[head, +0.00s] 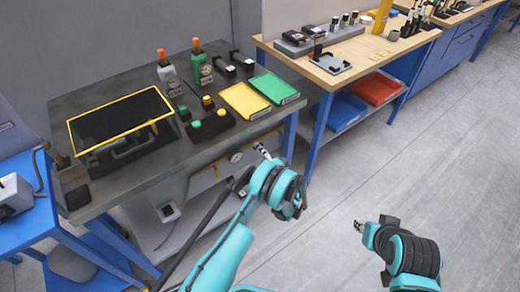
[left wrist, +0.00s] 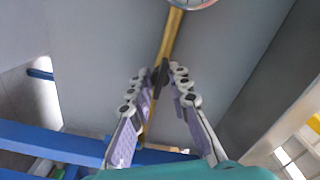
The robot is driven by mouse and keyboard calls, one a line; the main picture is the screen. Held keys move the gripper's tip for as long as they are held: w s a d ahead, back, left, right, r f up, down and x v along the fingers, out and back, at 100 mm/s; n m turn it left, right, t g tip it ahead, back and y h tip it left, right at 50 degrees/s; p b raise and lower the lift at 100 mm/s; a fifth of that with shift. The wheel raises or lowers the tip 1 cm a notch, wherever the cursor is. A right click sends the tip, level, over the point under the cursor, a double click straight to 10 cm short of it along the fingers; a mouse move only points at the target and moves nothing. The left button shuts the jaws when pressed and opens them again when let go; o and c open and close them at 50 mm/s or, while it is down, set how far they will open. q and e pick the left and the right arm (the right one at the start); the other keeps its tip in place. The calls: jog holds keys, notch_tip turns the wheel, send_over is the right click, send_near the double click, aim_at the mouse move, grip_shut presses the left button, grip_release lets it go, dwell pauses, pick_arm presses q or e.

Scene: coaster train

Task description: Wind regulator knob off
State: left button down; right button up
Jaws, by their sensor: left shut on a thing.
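My left gripper (head: 262,150) reaches under the front edge of the grey bench. In the left wrist view its fingers (left wrist: 160,78) are closed on a small black knob (left wrist: 161,73), which sits on a brass rod (left wrist: 173,32). A round gauge (head: 236,157) shows on the grey panel in the head view, and its rim (left wrist: 190,3) is at the top of the left wrist view. The knob is hidden behind my gripper in the head view. My right gripper (head: 358,226) hangs over the bare floor, apart from everything; its jaws are too small to read.
The grey bench (head: 85,195) holds a yellow-framed dark panel (head: 120,118), orange-topped bottles (head: 203,68), a button box (head: 208,125), a yellow tray (head: 245,101) and a green tray (head: 273,88). A wooden-topped table (head: 375,50) stands behind. The floor at right is clear.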

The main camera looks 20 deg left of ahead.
pick_arm(q)
jog(key=shift+f, duration=0.1)
dwell(0.3)
jog(key=c, duration=1.4)
grip_release()
jog(key=v, duration=1.2)
jog(key=shift+s, duration=0.1)
